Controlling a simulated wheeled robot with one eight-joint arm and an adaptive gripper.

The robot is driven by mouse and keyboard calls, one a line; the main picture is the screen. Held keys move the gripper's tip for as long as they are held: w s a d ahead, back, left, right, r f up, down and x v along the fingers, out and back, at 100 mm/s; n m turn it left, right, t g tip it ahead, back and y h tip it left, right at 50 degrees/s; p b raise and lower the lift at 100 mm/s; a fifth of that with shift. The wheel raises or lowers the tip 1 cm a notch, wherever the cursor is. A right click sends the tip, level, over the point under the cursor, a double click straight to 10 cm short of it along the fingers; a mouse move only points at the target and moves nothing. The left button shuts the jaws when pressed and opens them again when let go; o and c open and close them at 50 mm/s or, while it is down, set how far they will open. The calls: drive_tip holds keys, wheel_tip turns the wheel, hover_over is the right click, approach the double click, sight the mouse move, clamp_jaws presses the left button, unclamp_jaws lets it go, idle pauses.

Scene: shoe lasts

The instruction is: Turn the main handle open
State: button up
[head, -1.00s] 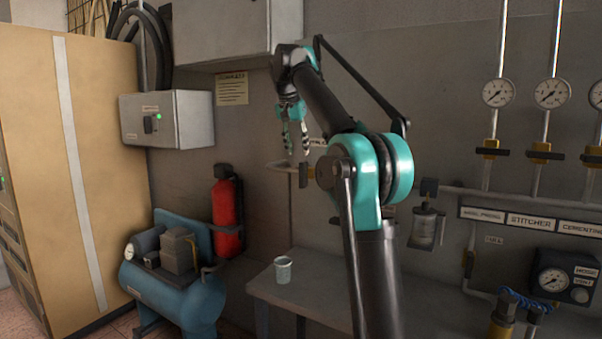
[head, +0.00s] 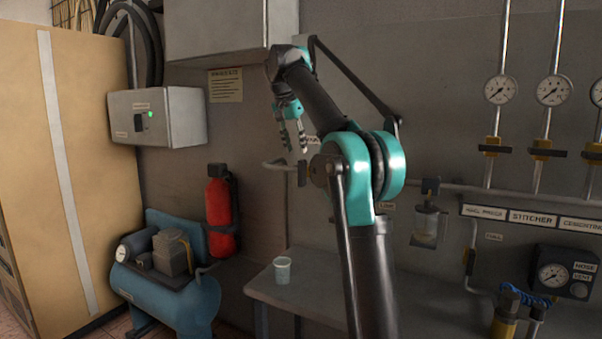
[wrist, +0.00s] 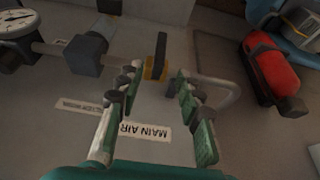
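The main handle is a dark lever on a brass-coloured valve in the wall pipe. In the head view the lever (head: 302,174) hangs roughly upright, across the pipe. In the wrist view the lever (wrist: 161,46) shows beyond the fingertips, with the brass valve body (wrist: 155,70) at its base. A "MAIN AIR" label (wrist: 146,132) lies on the wall beside it, upside down in the wrist view. My gripper (wrist: 156,82) is open and empty, its fingers spread to either side of the valve's line of sight. In the head view my gripper (head: 294,145) is just above the lever, seemingly apart from it.
A bent pipe end (wrist: 228,92) lies close to the right finger in the wrist view. A bench with a cup (head: 282,270) is below. A filter bowl (head: 427,222) and several gauges (head: 553,90) are to the right.

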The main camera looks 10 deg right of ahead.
sight(300, 165)
drive_tip(key=x, duration=1.1)
clamp_jaws()
